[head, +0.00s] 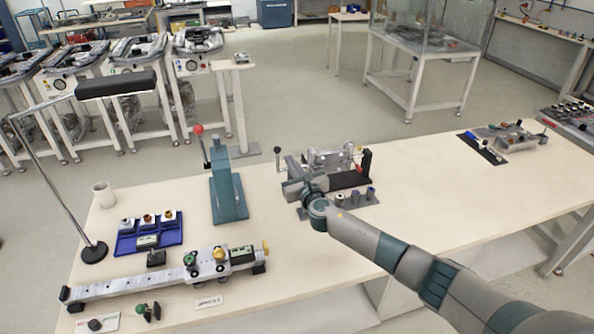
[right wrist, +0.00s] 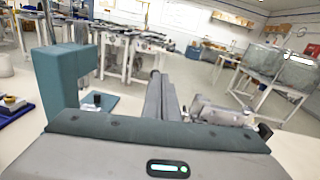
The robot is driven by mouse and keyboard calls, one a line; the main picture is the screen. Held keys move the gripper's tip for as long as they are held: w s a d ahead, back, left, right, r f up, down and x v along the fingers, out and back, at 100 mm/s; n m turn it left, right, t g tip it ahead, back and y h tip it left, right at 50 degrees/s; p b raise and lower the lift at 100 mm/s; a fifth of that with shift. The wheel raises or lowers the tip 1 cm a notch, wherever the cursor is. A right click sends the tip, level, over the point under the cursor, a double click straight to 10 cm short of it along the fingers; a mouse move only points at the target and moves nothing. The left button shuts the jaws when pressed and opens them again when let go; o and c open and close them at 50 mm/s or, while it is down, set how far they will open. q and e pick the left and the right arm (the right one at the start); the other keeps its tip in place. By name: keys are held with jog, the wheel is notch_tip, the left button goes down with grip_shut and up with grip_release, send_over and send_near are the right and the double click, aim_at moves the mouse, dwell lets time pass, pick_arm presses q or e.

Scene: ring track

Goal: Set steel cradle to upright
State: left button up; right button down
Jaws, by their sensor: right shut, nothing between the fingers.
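A bright steel piece that looks like the cradle (head: 333,158) sits on a dark base on the table, just right of and behind my right gripper. It seems to lie across the base, but its exact tilt is hard to tell. My right gripper (head: 291,163) is shut and empty beside its left end; I cannot tell whether they touch. In the right wrist view, the shut fingers (right wrist: 164,92) point forward and the steel piece (right wrist: 218,112) lies to their right. My gripper and wrist hide part of the fixture. My left gripper is not in view.
A black-knobbed lever (head: 278,151) stands close left of the gripper. A green press (head: 228,190) with a red-knobbed handle stands further left. Small cylinders (head: 355,197) stand in front. A blue tray (head: 128,240), rail (head: 150,283) and lamp (head: 95,251) are at left.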

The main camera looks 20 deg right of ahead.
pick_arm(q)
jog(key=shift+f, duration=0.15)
pick_arm(e)
jog(key=shift+s+d, duration=0.2)
jog(key=shift+s, duration=2.4)
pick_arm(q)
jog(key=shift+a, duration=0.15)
